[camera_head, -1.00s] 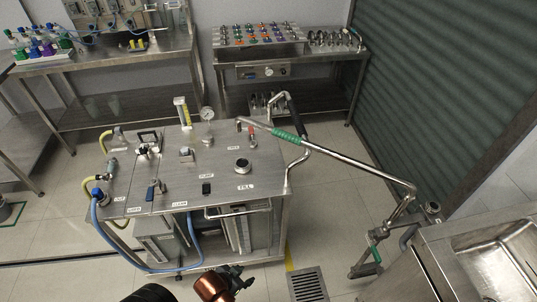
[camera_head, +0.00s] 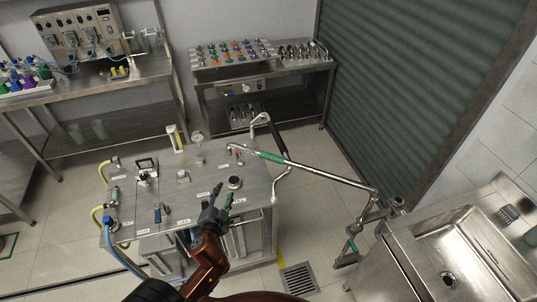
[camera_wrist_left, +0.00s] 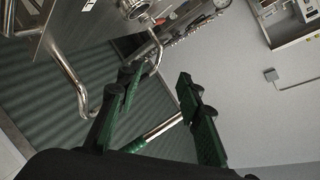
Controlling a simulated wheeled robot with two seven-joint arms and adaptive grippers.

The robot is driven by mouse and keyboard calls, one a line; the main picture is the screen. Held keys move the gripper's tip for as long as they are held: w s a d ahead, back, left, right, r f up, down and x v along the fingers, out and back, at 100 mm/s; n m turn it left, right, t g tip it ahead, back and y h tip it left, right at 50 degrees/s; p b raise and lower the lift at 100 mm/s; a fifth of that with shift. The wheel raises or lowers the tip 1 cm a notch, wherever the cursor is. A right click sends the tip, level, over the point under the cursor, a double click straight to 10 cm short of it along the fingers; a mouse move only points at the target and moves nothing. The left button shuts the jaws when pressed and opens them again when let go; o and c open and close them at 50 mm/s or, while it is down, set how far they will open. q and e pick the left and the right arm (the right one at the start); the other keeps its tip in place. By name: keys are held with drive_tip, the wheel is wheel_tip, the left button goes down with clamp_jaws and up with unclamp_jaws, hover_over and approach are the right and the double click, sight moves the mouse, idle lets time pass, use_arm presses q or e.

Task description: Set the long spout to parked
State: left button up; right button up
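The long spout is a thin steel pipe with a green sleeve (camera_head: 270,157). It runs from a pivot (camera_head: 395,206) beside the sink to a tip over the back of the skid's steel top (camera_head: 205,172). My left gripper (camera_head: 221,192) is over the front of the skid, nearer the camera than the sleeve and apart from it. In the left wrist view its green fingers (camera_wrist_left: 157,78) are spread with nothing between the tips. A steel pipe (camera_wrist_left: 165,127), apparently the spout, shows beyond the fingers, partly hidden. My right gripper is not in view.
A steel sink (camera_head: 450,255) stands at the right, with a floor drain (camera_head: 299,279) left of it. The skid's bent handle (camera_head: 278,135) rises near the sleeve. Benches line the back wall.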

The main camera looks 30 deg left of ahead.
use_arm(q)
drive_tip(key=w+d+r+m+t+h+p, duration=0.2)
drive_tip(key=w+r+m+t, duration=0.25)
drive_tip(key=r, duration=0.35)
drive_tip(key=m+h+p, duration=0.2)
drive_tip(key=m+h, duration=0.4)
drive_tip(key=m, duration=0.4)
approach(270, 158)
drive_tip(key=w, duration=0.8)
drive_tip(key=w+f+p, duration=0.1)
drive_tip(key=w, duration=0.2)
drive_tip(key=shift+d, duration=0.15)
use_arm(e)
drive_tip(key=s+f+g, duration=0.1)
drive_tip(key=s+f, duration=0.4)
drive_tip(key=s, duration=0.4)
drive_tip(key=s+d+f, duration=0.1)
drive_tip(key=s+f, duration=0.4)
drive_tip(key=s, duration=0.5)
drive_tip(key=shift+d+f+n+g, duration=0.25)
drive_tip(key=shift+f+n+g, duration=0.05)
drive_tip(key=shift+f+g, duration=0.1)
use_arm(q)
drive_tip(key=shift+s, duration=0.1)
clamp_jaws()
